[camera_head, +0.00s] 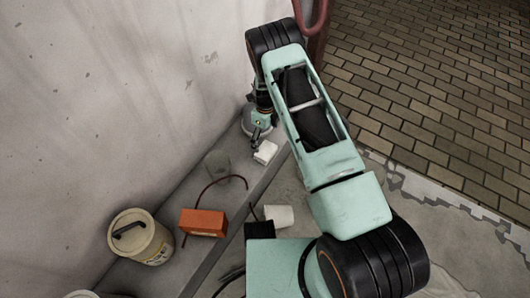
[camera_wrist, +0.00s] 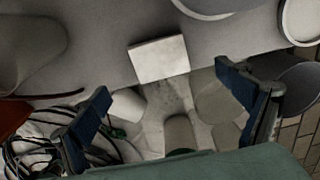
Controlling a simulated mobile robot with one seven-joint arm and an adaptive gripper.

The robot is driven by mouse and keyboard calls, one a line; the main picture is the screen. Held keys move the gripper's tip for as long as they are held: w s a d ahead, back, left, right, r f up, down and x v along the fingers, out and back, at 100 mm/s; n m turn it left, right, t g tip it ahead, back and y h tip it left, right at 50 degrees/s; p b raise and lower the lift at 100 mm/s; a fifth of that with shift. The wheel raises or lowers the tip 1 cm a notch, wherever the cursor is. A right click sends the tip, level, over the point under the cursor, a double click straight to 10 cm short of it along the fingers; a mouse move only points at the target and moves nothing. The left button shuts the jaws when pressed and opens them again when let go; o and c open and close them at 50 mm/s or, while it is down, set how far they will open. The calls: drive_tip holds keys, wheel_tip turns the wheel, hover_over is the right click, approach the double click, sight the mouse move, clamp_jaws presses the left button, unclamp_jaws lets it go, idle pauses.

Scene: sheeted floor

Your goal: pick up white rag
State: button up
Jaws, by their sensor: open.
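The white rag (camera_head: 265,152) looks like a small folded square block on the grey ledge near the wall. In the wrist view the rag (camera_wrist: 158,58) lies near the upper middle, tilted slightly, beyond the line between my fingertips. My gripper (camera_head: 256,147) is at the end of my arm, close beside the rag on its left in the head view. The wrist view shows both dark blue fingers of my gripper (camera_wrist: 162,84) spread wide with nothing between them. Whether a finger touches the rag cannot be told.
A lidded cream bucket (camera_head: 140,238) stands further left. The concrete wall (camera_head: 110,90) bounds the ledge. Paved floor (camera_head: 440,80) lies clear to the right.

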drive_tip(key=b, duration=0.1)
hover_over(266, 150)
wheel_tip(266, 150, down, 5)
drive_tip(key=shift+a+r, duration=0.1)
drive_tip(key=shift+r, duration=0.05)
wheel_tip(266, 150, down, 5)
drive_tip(key=b, duration=0.2)
drive_tip(key=shift+s+b, duration=0.15)
drive_tip(key=shift+b, duration=0.15)
drive_tip(key=shift+r, duration=0.1)
drive_tip(key=shift+c, duration=0.7)
drive_tip(key=c, duration=1.2)
drive_tip(key=shift+r, duration=0.1)
